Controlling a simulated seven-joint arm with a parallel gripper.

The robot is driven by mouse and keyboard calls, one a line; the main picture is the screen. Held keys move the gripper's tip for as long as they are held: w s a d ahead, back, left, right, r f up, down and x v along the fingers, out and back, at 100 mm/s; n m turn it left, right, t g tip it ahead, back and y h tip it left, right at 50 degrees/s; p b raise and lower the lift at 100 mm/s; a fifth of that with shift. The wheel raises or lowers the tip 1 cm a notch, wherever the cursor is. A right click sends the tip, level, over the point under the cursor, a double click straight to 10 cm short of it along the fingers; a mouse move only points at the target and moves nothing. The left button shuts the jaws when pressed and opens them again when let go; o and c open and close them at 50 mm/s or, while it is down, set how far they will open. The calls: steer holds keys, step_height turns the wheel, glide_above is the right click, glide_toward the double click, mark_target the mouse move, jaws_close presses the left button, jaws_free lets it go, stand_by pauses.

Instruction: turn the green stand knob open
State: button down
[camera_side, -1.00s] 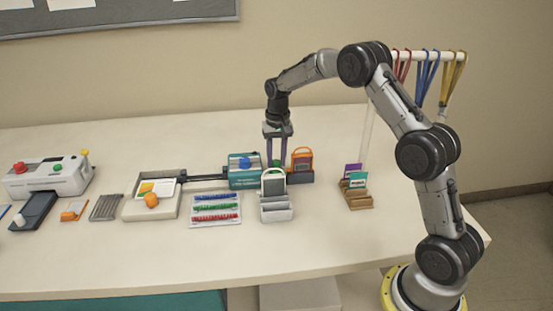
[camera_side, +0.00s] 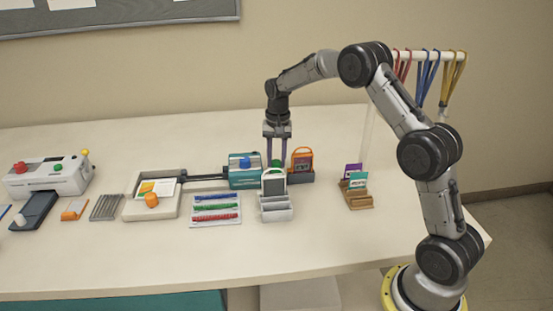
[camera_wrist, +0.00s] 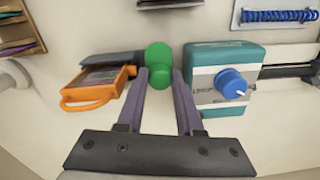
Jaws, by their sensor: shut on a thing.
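The green stand knob (camera_wrist: 158,62) shows in the wrist view between the tips of my gripper (camera_wrist: 160,75). In the side view the green knob (camera_side: 276,163) is a small patch low between the fingers of my gripper (camera_side: 276,156), which point straight down. The fingers are shut on the knob. The knob sits between the teal box with a blue knob (camera_side: 246,170) and the orange-framed holder (camera_side: 302,160). The fingers hide part of the knob, and its turn angle cannot be told.
A rack of coloured pins (camera_side: 215,210) and a tray with an orange knob (camera_side: 152,206) lie left. A wooden card rack (camera_side: 356,196) stands right. The front table is clear.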

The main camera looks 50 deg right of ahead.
mark_target(278, 162)
steer(key=c, duration=0.6)
jaws_free()
steer(key=shift+o, duration=0.2)
steer(key=shift+r, duration=0.1)
step_height(278, 162, up, 14)
steer(key=shift+d, duration=0.15)
steer(key=shift+s, duration=0.1)
